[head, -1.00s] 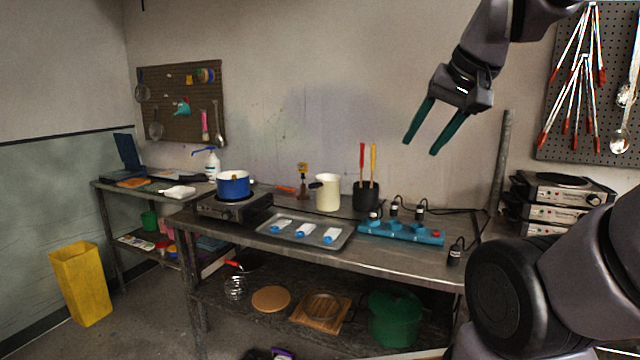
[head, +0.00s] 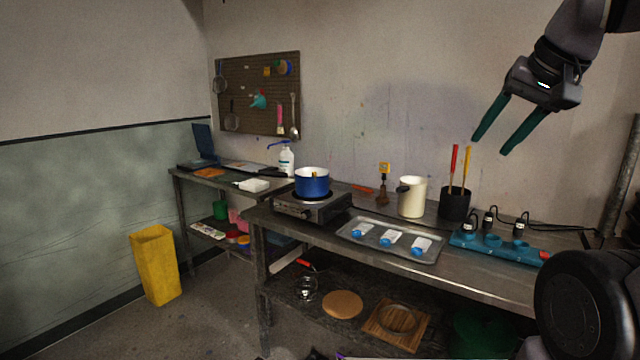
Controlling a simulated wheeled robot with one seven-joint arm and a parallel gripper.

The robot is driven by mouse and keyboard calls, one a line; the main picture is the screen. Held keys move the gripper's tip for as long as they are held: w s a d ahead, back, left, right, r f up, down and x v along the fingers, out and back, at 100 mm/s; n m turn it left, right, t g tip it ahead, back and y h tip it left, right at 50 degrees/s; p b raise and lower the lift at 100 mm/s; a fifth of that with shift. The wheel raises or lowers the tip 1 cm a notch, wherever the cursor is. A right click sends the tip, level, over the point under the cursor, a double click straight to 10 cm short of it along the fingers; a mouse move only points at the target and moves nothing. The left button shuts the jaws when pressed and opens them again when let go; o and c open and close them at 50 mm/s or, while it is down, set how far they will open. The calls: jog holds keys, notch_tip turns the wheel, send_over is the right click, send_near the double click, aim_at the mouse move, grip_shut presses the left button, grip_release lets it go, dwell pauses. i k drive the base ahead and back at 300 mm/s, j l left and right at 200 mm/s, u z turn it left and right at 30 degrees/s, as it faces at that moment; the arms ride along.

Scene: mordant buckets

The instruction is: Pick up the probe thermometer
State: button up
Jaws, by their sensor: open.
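I cannot tell for sure which thing is the probe thermometer. A small yellow-headed item (head: 384,168) stands upright at the back of the steel table, above a dark brown piece. My gripper (head: 487,146) is open and empty, with two green fingers, high in front of the wall. It is up and to the right of both items and apart from everything on the table.
A hot plate (head: 311,206) carries the pot. A tray (head: 352,222) with several white and blue packets, a cream jug (head: 412,197), a black holder (head: 454,205) with two handles and a blue rack (head: 470,240) stand rightward. A yellow bin (head: 155,265) stands on the floor left.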

aim_at(384, 167)
jog(key=i+j+z, duration=0.25)
jog(key=i+j, duration=0.2)
jog(key=j, duration=0.15)
jog(key=i+j+z, duration=0.25)
jog(key=i+j, duration=0.15)
jog(key=j, duration=0.25)
jog(key=i+j+z, duration=0.15)
jog(key=j, duration=0.2)
jog(key=i+j+z, duration=0.1)
jog(key=j, duration=0.3)
jog(key=i+j+z, duration=0.25)
jog(key=i+j, duration=0.15)
jog(key=j, duration=0.4)
